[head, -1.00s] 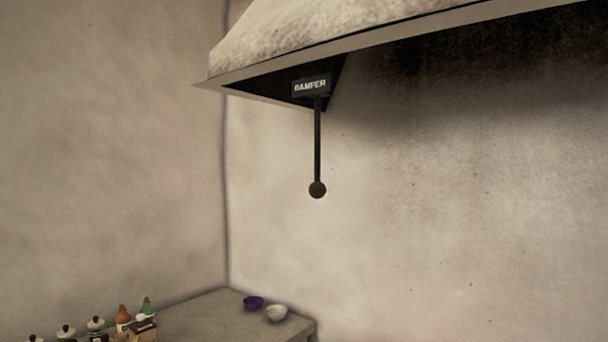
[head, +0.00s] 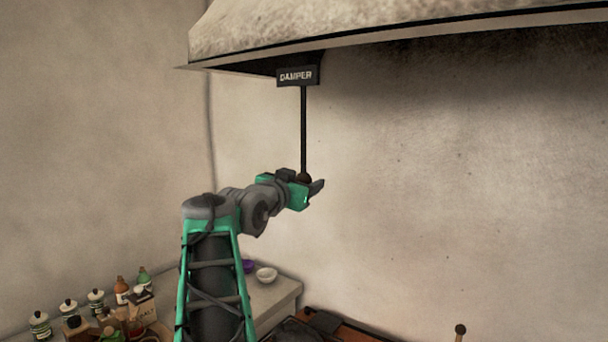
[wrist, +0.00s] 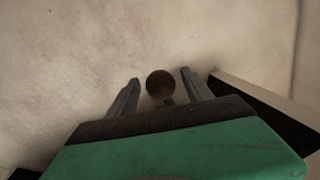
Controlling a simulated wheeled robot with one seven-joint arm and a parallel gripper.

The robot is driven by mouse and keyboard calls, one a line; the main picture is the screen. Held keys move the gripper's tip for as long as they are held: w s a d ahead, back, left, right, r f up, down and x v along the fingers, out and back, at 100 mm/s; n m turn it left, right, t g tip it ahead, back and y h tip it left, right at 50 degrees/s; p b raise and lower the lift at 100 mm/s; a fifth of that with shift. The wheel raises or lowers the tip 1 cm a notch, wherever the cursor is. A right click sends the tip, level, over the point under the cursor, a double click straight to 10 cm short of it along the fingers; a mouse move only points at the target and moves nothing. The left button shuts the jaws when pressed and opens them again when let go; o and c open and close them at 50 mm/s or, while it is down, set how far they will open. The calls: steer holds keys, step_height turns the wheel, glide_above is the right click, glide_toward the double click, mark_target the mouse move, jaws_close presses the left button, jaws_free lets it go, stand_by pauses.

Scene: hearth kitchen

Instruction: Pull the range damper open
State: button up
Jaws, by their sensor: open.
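The damper is a thin dark rod (head: 303,130) hanging from under the hood, below a dark plate (head: 297,76) lettered DAMPER. A round brown knob (head: 304,178) is at its lower end. My gripper (head: 316,184) is at the knob in the head view and partly covers it. In the wrist view the knob (wrist: 160,84) lies between the two spread fingers of my gripper (wrist: 160,86), with a visible gap on each side. The fingers are open and not closed on it.
The hood (head: 390,20) spans the top, its lower edge above my arm. A counter (head: 285,290) in the corner carries a white bowl (head: 266,275), a purple bowl (head: 248,266) and several bottles and jars. A small knobbed rod (head: 460,331) stands at the lower right.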

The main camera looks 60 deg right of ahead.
steer(key=shift+d, duration=0.35)
steer(key=shift+c, duration=0.3)
jaws_close()
stand_by(0.5)
